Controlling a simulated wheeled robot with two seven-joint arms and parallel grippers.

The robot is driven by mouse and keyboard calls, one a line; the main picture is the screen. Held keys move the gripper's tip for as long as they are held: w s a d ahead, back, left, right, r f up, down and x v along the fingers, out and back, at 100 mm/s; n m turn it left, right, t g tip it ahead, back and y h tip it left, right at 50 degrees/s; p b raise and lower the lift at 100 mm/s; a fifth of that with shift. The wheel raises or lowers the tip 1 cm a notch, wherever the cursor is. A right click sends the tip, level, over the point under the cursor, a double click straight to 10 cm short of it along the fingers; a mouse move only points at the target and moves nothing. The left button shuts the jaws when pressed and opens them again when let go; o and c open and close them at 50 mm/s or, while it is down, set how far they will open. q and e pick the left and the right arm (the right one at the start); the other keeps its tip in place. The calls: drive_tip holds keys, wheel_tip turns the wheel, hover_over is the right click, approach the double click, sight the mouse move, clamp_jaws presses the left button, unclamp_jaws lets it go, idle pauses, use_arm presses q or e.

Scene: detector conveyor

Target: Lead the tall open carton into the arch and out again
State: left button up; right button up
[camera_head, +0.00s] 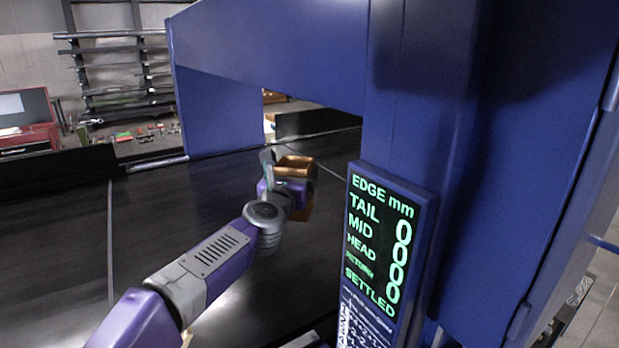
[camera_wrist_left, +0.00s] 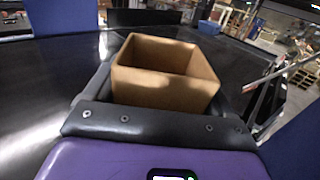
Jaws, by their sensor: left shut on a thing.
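The tall open carton (camera_wrist_left: 165,90) is brown and upright, its open top facing up in the left wrist view. In the head view the carton (camera_head: 296,168) is partly hidden behind my left gripper (camera_head: 291,187). My left gripper (camera_wrist_left: 160,88) is shut on the carton, with a dark finger along each side. The blue arch (camera_head: 265,45) spans the dark conveyor (camera_head: 190,225), and the carton is near its opening, beside the right post. I cannot tell whether the carton touches the belt. My right gripper is not in view.
The left post (camera_head: 215,115) stands across the belt. A dark rail (camera_head: 60,170) edges the belt's far side. The belt left of my arm is clear.

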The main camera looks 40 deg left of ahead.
use_arm(q)
drive_tip(key=s+a, duration=0.5)
drive_tip(key=s, duration=0.7)
drive_tip(key=s+a+p, duration=0.1)
drive_tip(key=s+a, duration=0.4)
drive_tip(key=s, duration=0.7)
drive_tip(key=shift+s, duration=0.3)
drive_tip(key=shift+a, duration=0.1)
